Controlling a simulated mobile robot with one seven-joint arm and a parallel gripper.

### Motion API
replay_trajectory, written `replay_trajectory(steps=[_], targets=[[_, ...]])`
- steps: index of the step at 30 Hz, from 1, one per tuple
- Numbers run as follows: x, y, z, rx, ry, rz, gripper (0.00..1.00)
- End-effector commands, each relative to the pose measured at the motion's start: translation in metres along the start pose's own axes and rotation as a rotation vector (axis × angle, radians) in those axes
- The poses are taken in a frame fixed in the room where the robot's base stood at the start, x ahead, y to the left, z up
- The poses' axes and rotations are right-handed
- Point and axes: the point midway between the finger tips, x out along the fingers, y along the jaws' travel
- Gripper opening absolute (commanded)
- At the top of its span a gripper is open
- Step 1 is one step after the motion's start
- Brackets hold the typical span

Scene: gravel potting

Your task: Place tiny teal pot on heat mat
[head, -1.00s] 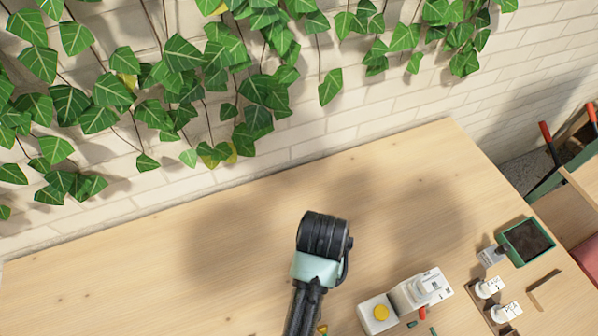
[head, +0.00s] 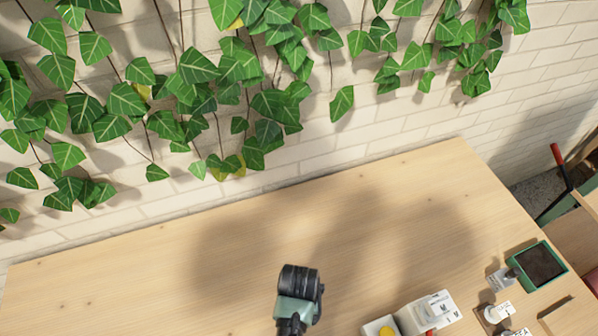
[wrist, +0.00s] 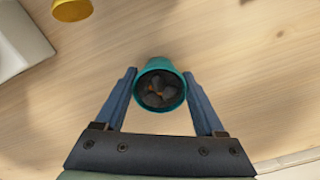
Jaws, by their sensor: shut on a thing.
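In the wrist view the tiny teal pot (wrist: 158,66) is between the two blue-grey fingers of my gripper (wrist: 159,76). The gripper is shut on it. I look into its round mouth, and dark lumps with small orange bits show inside. Wood surface shows beyond the pot; I cannot tell its height above it. In the head view only a dark and pale-green part of my arm shows at the bottom, and the gripper and pot are not visible there. I cannot make out a heat mat in either view.
A yellow pot (wrist: 72,9) and a pale object (wrist: 20,42) are at the wrist view's upper left. In the head view a white device (head: 428,312), labelled white items (head: 497,312) and a green tray of dark soil (head: 540,263) stand right. The table's back left (head: 130,270) is clear.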

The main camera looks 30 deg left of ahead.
Motion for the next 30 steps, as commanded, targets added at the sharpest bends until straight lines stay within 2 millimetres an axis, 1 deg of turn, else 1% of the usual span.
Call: replay_trajectory(steps=[6,10,11,12,15,23,26,30], targets=[[0.0,0.0,-0.001,0.0,0.002,0.0,0.11],[0.004,0.0,-0.001,0.0,0.001,0.0,0.11],[0.003,0.0,-0.001,0.0,0.001,0.0,0.77],[0.003,0.0,-0.001,0.0,0.001,0.0,0.84],[0.003,0.0,0.0,0.0,0.001,0.0,1.0],[0.001,0.0,-0.001,0.0,0.001,0.0,1.0],[-0.006,0.0,-0.001,0.001,0.003,0.0,1.0],[-0.03,0.0,-0.002,0.001,0.006,0.0,1.0]])
